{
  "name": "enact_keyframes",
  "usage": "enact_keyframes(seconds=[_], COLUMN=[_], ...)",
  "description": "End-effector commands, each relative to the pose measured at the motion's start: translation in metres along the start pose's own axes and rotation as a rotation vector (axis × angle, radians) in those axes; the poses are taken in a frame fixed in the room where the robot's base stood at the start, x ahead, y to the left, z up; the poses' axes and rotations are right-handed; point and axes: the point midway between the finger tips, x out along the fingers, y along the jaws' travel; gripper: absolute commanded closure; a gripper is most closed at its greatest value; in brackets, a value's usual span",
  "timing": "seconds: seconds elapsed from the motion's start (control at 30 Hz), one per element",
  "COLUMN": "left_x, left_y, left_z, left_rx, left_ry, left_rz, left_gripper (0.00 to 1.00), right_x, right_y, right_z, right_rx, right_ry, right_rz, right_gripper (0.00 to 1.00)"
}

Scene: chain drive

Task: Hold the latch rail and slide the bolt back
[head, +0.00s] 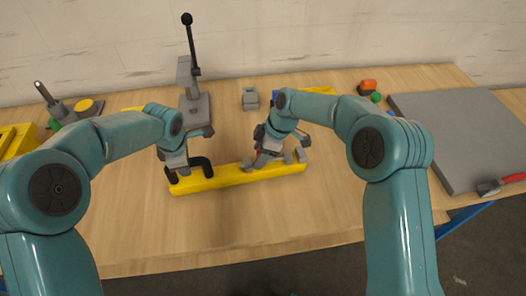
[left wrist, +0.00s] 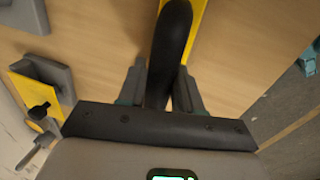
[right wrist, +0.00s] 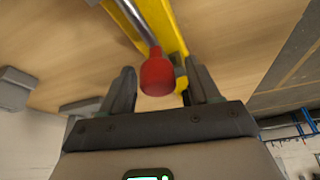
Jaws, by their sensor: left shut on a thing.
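The yellow latch rail (head: 222,181) lies across the middle of the table in the head view. A black handle (head: 208,166) stands at its left end. My left gripper (left wrist: 162,72) is shut on the black handle (left wrist: 170,35), as the left wrist view shows. My right gripper (right wrist: 162,76) is open at the bolt near the rail's right part. In the right wrist view the bolt's red knob (right wrist: 157,76) sits between the spread fingers, with gaps beside it. The bolt's metal rod (right wrist: 138,20) runs away from the knob along the rail. In the head view my right gripper largely hides the bolt.
A grey lever press (head: 195,108) stands behind the rail. A small grey block (head: 250,99) is right of it. A large grey plate (head: 460,135) covers the table's right side, with a red-handled tool (head: 492,187) at its front edge. Wood in front of the rail is clear.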

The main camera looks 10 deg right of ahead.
Motion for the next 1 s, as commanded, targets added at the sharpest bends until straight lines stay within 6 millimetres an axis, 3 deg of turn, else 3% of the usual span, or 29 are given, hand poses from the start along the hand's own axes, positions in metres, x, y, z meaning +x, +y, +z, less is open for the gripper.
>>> enact_keyframes(seconds=[0.33,0.7,0.83,1.0], left_x=[0.001,0.001,0.001,0.001], left_y=[0.0,0.0,0.0,0.0], left_z=[-0.001,-0.002,-0.002,-0.002], left_rx=[-0.005,-0.005,-0.005,-0.004], left_ry=[-0.001,0.0,0.001,0.001], left_rz=[-0.001,-0.001,-0.001,-0.001], left_gripper=[1.0,1.0,1.0,1.0], right_x=[-0.009,-0.088,-0.108,-0.119], right_y=[0.002,0.001,0.001,0.0], right_z=[0.002,0.002,0.001,0.002], right_rx=[0.001,0.001,0.001,0.001], right_ry=[-0.001,0.0,0.0,-0.001], right_rz=[0.004,0.005,0.004,0.0], right_gripper=[0.4,0.4,0.4,0.4])
